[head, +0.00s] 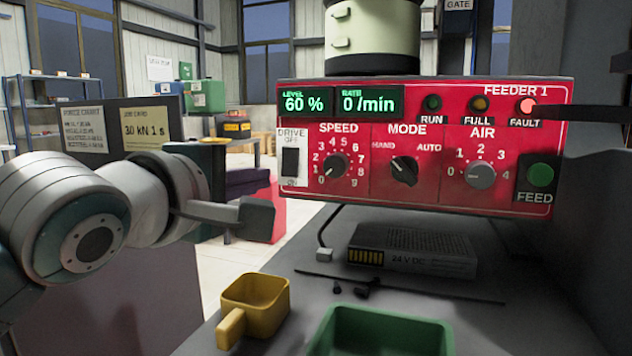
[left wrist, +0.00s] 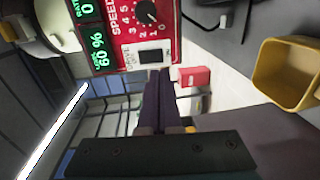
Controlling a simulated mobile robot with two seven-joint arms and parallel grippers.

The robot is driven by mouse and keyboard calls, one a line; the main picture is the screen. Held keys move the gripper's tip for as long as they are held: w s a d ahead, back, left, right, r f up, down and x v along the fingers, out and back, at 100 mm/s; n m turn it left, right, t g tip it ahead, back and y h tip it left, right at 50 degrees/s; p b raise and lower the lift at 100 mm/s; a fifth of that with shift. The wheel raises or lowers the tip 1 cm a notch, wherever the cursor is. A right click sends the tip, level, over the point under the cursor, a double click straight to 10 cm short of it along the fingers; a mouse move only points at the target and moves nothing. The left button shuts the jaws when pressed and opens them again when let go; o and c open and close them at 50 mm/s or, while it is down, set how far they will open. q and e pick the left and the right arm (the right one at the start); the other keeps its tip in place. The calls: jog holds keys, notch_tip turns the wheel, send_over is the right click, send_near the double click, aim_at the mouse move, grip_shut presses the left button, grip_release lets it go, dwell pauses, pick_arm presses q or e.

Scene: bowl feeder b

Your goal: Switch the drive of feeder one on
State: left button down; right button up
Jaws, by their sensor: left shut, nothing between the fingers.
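The red control panel of feeder one (head: 420,195) faces me in the head view. Its drive switch (head: 290,162) is a black rocker on a white plate at the left end, under the words DRIVE OFF. The switch also shows in the left wrist view (left wrist: 152,57). My left gripper (head: 262,216) is shut and empty, below and left of the switch in the head view. In the left wrist view its fingers (left wrist: 160,76) point towards the panel, with the tips close to the switch plate; I cannot tell whether they touch. My right gripper is not in view.
The FAULT lamp (head: 527,105) glows; the rate display (head: 369,102) reads 0/min. Speed, mode and air knobs sit right of the switch. Below are a 24 V supply box (head: 412,250), a yellow scoop (head: 258,300) and a green tray (head: 380,325). Free space lies left of the panel.

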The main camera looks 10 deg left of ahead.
aim_at(288, 172)
pick_arm(q)
jog(key=b+x, duration=0.1)
jog(key=x, duration=0.5)
jog(key=shift+w+b, duration=0.3)
jog(key=shift+w, duration=0.05)
jog(key=shift+w+d+f+b, duration=0.1)
jog(key=shift+f+b, duration=0.2)
jog(key=shift+b, duration=0.3)
jog(key=shift+r, duration=0.25)
